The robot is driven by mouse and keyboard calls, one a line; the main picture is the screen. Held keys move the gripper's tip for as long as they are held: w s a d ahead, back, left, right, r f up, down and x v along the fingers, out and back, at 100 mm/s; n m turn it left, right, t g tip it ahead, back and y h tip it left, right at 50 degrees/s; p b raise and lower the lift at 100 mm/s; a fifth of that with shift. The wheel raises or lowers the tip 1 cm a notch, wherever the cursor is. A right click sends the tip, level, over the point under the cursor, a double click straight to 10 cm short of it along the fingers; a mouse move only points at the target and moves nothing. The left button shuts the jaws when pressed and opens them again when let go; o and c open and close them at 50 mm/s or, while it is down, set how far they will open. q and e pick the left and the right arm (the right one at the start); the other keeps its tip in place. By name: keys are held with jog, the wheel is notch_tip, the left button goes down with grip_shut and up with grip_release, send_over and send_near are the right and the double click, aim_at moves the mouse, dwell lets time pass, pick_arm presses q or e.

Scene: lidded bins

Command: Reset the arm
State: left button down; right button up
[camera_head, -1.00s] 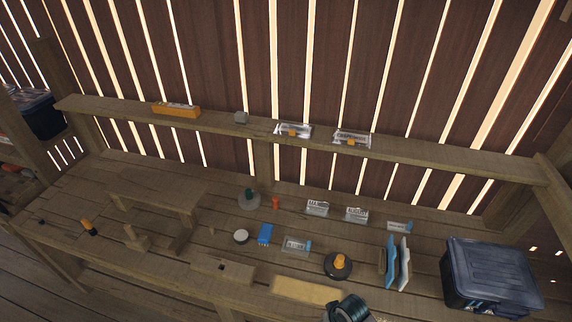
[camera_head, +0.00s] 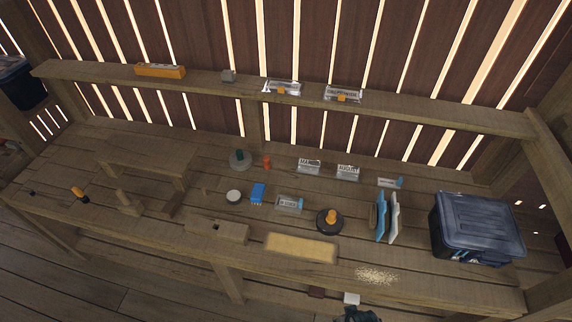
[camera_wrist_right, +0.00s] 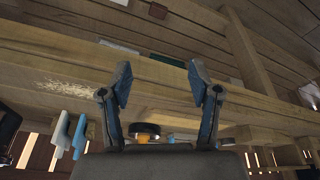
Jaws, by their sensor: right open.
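My right gripper (camera_wrist_right: 160,80) is open in the right wrist view, with two blue-grey fingers spread apart and nothing between them. The wooden bench shows beyond the fingers. In the head view only a dark teal part of my right arm (camera_head: 358,315) shows at the bottom edge, in front of the bench (camera_head: 110,212); its fingers are not clear there. My left gripper is not in view.
A dark lidded bin (camera_head: 478,225) stands at the bench's right end. Blue-and-white upright pieces (camera_head: 387,218), a black disc with an orange knob (camera_head: 329,220), a blue block (camera_head: 258,193) and small labelled stands lie on the bench. A shelf (camera_head: 208,80) runs behind.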

jog(key=s+d+f+g+b, duration=0.1)
jog(key=s+f+b, duration=0.15)
jog(key=f, duration=1.15)
jog(key=s+f+b, duration=0.2)
jog(key=s+f, duration=0.2)
jog(key=f, duration=1.1)
jog(key=s+d+f+g+b, duration=0.1)
jog(key=s+d+f+b, duration=0.1)
jog(key=s+f, duration=1)
jog(key=shift+s+d+f, duration=0.3)
jog(key=shift+s+f, duration=0.1)
jog(key=shift+s, duration=0.8)
